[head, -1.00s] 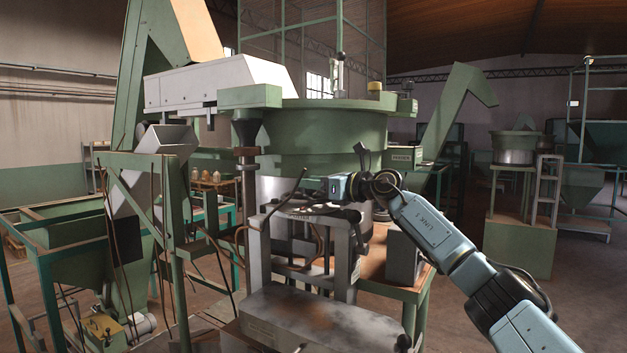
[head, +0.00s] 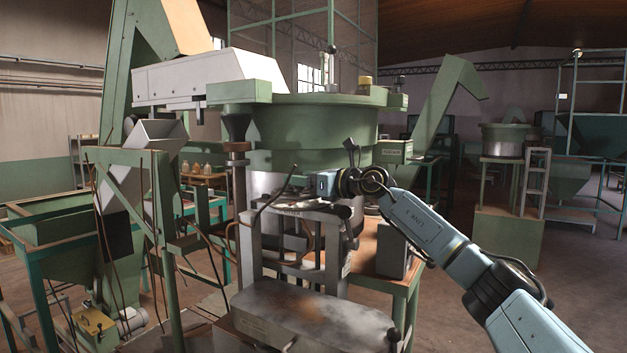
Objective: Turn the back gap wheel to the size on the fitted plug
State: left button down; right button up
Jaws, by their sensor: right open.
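The hopper machine has a large green bowl (head: 315,125) above a grey metal frame. I cannot pick out the back gap wheel or the fitted plug for certain, and no size marking is readable. A yellow-capped knob (head: 365,83) and a black-tipped lever (head: 331,62) stand on the bowl's top. A dark funnel-shaped part (head: 237,126) over a brown collar hangs at the bowl's left. My right gripper (head: 293,190) is open in front of the frame, below the bowl. Its fingers are small and dark, and I see nothing held. My left gripper is not in view.
A bent dark rod (head: 270,205) rises near my right gripper. Green frames and a chute stand at left.

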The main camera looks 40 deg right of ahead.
jog(key=s+b, duration=0.2)
jog(key=s, duration=0.1)
jog(key=s+d+b, duration=0.1)
jog(key=s+b, duration=0.2)
jog(key=s, duration=0.1)
jog(key=s+d+b, duration=0.1)
jog(key=s+b, duration=0.1)
jog(key=s, duration=0.2)
jog(key=shift+s+d+f+b, duration=0.1)
jog(key=shift+d+f+b, duration=0.05)
jog(key=shift+f+b, duration=0.15)
jog(key=shift+s+d+r+b, duration=0.1)
jog(key=shift+s+r+b, duration=0.2)
jog(key=shift+s+b, duration=0.6)
